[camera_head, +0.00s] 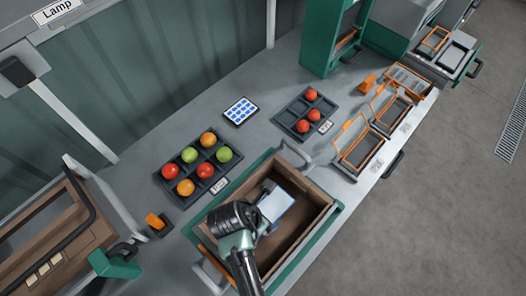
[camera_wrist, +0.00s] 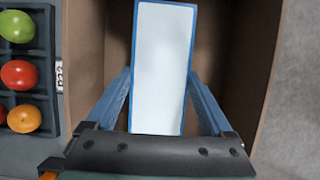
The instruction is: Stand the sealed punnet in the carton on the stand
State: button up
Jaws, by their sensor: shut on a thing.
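The sealed punnet (camera_head: 277,205) has a pale, flat top with a blue rim. It also shows in the wrist view (camera_wrist: 163,60), long and upright in the picture. My gripper (camera_wrist: 162,78) is shut on it, with one blue finger along each long side. The brown carton (camera_head: 318,222) sits in the green stand (camera_head: 337,212). The punnet is within the carton's opening as seen from above, and carton walls (camera_wrist: 262,60) show on both sides of it. I cannot tell whether it touches the carton floor. My wrist hides the carton's near left part.
Orange-framed grey units (camera_head: 359,147) stand at right.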

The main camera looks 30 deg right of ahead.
jog(key=shift+f, duration=0.1)
jog(key=o, duration=1.1)
jog(key=shift+c, duration=0.2)
